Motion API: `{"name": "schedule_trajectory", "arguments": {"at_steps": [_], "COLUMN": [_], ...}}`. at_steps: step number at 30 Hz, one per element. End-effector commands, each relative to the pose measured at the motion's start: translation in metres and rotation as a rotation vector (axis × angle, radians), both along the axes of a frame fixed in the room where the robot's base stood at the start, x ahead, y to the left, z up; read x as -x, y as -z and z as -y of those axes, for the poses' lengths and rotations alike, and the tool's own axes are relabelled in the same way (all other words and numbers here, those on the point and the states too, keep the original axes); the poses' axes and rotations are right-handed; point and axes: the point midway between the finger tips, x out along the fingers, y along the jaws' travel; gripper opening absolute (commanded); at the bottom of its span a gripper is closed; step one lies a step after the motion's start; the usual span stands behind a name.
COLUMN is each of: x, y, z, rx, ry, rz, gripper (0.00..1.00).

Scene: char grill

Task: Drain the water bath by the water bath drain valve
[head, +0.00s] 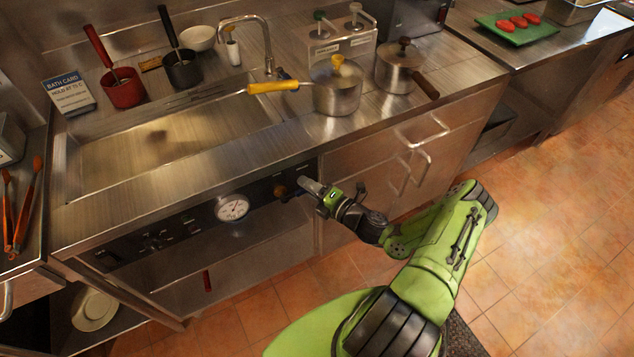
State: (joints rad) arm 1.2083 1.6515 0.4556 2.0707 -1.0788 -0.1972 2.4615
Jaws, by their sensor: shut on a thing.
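The water bath (110,160) is a wide rectangular steel basin sunk into the counter at left. Its surface looks brownish and shiny; the water level is hard to judge. On the dark front panel below it, right of the round dial gauge (231,207), is the water bath drain valve (280,190), a small brownish knob with a dark part beside it. My gripper (304,185) reaches the panel from the right and is shut on the valve. The fingers partly hide the valve, so its handle angle is unclear.
A tap (266,45) stands behind the basin. A yellow-handled pot (337,90) and another lidded pot (398,68) stand to its right. Cabinet handles (425,150) stick out near my arm.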

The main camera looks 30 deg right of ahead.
Motion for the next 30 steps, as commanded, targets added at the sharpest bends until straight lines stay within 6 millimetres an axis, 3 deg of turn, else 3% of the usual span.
{"name": "schedule_trajectory", "arguments": {"at_steps": [12, 28, 29, 30], "x": [0.0000, 0.0005, 0.0005, 0.0005], "y": [0.0144, 0.0156, 0.0157, 0.0157], "z": [-0.0026, -0.0035, -0.0036, -0.0036], "rx": [-0.169, -0.189, -0.189, -0.189], "ry": [0.005, 0.004, 0.004, 0.004], "rz": [-0.006, -0.012, -0.012, -0.012], "gripper": [0.00, 0.00, 0.33, 0.39]}}
